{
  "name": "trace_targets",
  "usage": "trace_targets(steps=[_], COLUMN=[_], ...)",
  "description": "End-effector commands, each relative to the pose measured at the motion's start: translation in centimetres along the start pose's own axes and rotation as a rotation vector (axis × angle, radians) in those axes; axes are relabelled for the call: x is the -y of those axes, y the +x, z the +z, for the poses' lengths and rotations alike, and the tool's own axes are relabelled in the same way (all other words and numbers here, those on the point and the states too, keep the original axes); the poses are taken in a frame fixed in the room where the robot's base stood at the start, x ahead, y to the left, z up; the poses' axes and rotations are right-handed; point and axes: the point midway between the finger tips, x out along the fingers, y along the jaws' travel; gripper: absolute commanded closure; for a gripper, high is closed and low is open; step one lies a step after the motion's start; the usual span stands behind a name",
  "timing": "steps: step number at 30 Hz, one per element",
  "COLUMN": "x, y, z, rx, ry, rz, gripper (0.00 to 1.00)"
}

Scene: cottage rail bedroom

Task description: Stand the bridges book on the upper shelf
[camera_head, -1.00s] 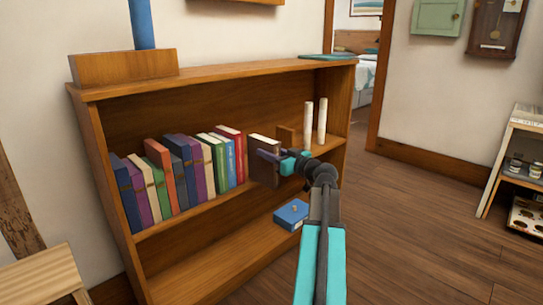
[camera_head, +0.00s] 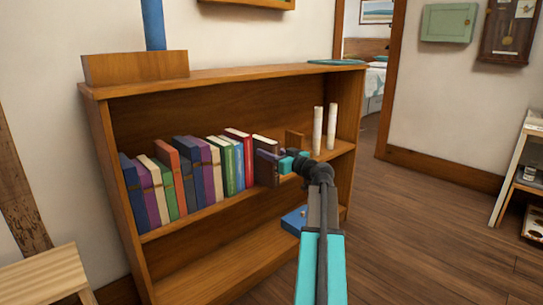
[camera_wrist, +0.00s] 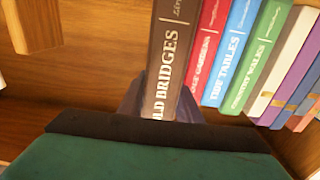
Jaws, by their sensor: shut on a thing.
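The dark brown bridges book (camera_head: 265,175) is upright at the right end of the book row on the upper shelf (camera_head: 210,213). Its spine, lettered "BRIDGES", shows in the wrist view (camera_wrist: 168,60). The bridges book's bottom is near shelf level, but contact with the shelf is unclear.
Several books (camera_head: 175,180) fill the shelf to the left. A wooden block (camera_head: 294,139) and two white candle-like cylinders (camera_head: 324,128) stand to the right. A blue box-like object (camera_head: 294,220) lies on the lower shelf, partly hidden by my arm.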

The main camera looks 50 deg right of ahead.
Motion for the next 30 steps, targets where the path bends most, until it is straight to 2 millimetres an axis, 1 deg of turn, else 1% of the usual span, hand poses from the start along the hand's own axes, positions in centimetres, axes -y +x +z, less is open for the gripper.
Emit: trace_targets(steps=[1,11,17,30], x=[0.5,2.1,1.9,1.8], y=[-0.1,-0.1,-0.1,-0.1], z=[-0.1,0.1,0.6,0.5], rx=[-0.003,-0.003,-0.002,-0.002], ry=[0.000,-0.001,0.000,0.000], rz=[-0.001,-0.002,-0.001,0.001], gripper=[1.00,1.00,1.00,1.00])
